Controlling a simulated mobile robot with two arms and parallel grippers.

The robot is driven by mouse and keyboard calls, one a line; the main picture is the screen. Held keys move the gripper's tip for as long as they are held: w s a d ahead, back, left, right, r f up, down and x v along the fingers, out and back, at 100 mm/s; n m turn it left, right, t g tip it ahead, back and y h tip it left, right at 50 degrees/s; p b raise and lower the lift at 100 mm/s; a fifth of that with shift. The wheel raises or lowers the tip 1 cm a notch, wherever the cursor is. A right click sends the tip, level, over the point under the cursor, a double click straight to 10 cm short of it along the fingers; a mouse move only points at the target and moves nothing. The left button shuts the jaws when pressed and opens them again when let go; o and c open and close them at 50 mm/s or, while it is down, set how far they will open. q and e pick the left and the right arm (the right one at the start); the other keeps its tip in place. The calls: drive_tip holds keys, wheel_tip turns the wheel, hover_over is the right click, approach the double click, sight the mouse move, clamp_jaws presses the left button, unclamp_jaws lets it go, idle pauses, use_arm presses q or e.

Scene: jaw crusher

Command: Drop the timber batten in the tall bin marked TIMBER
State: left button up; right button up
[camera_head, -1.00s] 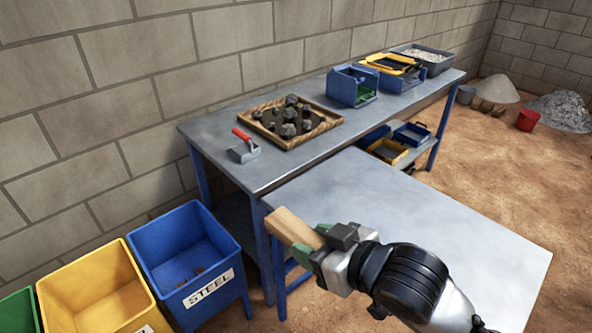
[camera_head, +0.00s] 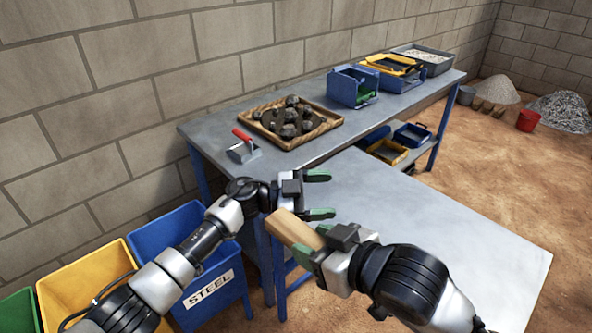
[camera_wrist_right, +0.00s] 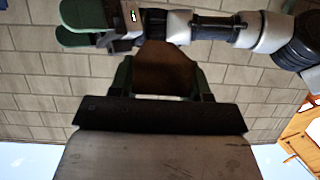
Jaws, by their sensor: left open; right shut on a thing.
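The timber batten (camera_head: 290,228) is a short, pale wooden block. My right gripper (camera_head: 313,243) is shut on it, above the near end of the grey table. In the right wrist view the batten (camera_wrist_right: 165,70) shows dark between the two green fingers. My left gripper (camera_head: 318,195) is open and empty, just behind and above the batten in the head view; it also shows at the top left of the right wrist view (camera_wrist_right: 82,26). No bin marked TIMBER can be read. A blue bin (camera_head: 165,237) is marked STEEL.
A yellow bin (camera_head: 88,268) and a green bin (camera_head: 16,308) stand left of the blue one, partly behind my left arm. The back bench holds a tray of rocks (camera_head: 333,121), a red-handled tool (camera_head: 243,150) and a blue box (camera_head: 352,88). The near table (camera_head: 440,220) is mostly clear.

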use_arm(q)
drive_tip(key=s+d+r+m+g+y, duration=0.2)
drive_tip(key=s+r+m+g+y, duration=0.25)
drive_tip(key=r, duration=0.25)
drive_tip(key=t+y, duration=0.6)
drive_tip(key=y, duration=0.8)
approach(296, 227)
drive_tip(key=shift+m+g, duration=0.25)
drive_tip(key=shift+m, duration=0.1)
drive_tip(key=f, duration=1)
drive_tip(key=shift+w+f, duration=0.2)
drive_tip(key=shift+f, duration=0.05)
drive_tip(key=shift+d, duration=0.1)
drive_tip(key=c, duration=0.9)
drive_tip(key=shift+c, duration=0.6)
use_arm(e)
drive_tip(key=o, duration=1)
